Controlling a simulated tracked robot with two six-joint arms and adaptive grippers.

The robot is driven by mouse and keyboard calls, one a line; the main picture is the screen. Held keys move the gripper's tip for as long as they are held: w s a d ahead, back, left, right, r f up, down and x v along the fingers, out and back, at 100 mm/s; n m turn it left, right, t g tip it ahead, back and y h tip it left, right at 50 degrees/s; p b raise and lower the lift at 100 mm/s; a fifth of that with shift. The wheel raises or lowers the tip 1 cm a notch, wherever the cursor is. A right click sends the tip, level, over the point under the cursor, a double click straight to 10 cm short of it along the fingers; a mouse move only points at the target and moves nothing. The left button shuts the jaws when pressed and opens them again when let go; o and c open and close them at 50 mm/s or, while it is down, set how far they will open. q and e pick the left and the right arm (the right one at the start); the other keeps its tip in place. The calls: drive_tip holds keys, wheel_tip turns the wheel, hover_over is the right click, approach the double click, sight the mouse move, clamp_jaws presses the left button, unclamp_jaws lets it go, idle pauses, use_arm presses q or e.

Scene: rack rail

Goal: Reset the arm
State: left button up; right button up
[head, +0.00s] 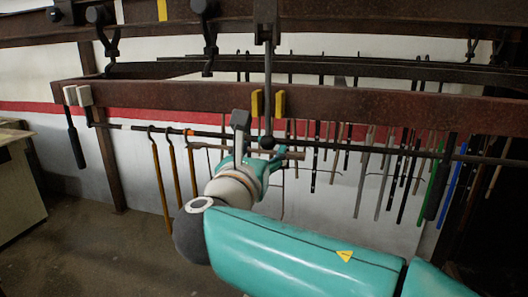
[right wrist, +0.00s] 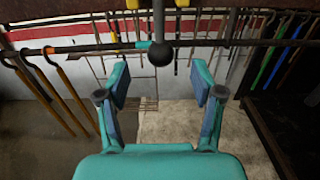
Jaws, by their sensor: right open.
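My right arm reaches in from the lower right of the head view, and its teal gripper (head: 250,143) is beside the dark horizontal rod. The right wrist view shows the gripper (right wrist: 160,84) open, with nothing between its two blue-grey finger pads. A vertical dark lever (head: 267,85) with a round black knob (head: 267,142) hangs from the rack close to the gripper. In the right wrist view the knob (right wrist: 158,53) is beyond the fingertips, with no grip on it. My left gripper is not in view.
A rusty beam (head: 400,108) crosses above the gripper. The dark rod (head: 330,146) runs below it, with hooked orange-handled tools (head: 174,170) at left. Several rods hang at right, including a green one (head: 435,185) and a blue one (head: 451,190). A pale cabinet (head: 18,185) stands far left.

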drive_tip(key=shift+s+a, duration=0.15)
drive_tip(key=shift+s, duration=0.3)
wheel_tip(320, 180, down, 24)
drive_tip(key=w+d+r+m+g+y, duration=0.1)
drive_tip(key=w+m+g+y, duration=0.15)
drive_tip(key=g, duration=0.35)
drive_tip(key=s+d+f+m+g+y, duration=0.1)
drive_tip(key=s+f+m+g, duration=0.15)
drive_tip(key=f, duration=0.65)
drive_tip(key=s+d+f+m+g+y, duration=0.1)
drive_tip(key=s+f+m+g, duration=0.2)
drive_tip(key=f, duration=0.7)
drive_tip(key=s+d+f+m+g+y, duration=0.2)
drive_tip(key=s+d+f+m, duration=0.1)
drive_tip(key=s+f+m, duration=0.8)
drive_tip(key=s+d+f+m+g+y, duration=0.3)
drive_tip(key=s+d+f+m, duration=0.1)
drive_tip(key=s+f+m, duration=0.7)
drive_tip(key=s+m, duration=0.2)
drive_tip(key=m, duration=0.2)
drive_tip(key=shift+s+m, duration=0.2)
drive_tip(key=shift+m, duration=0.1)
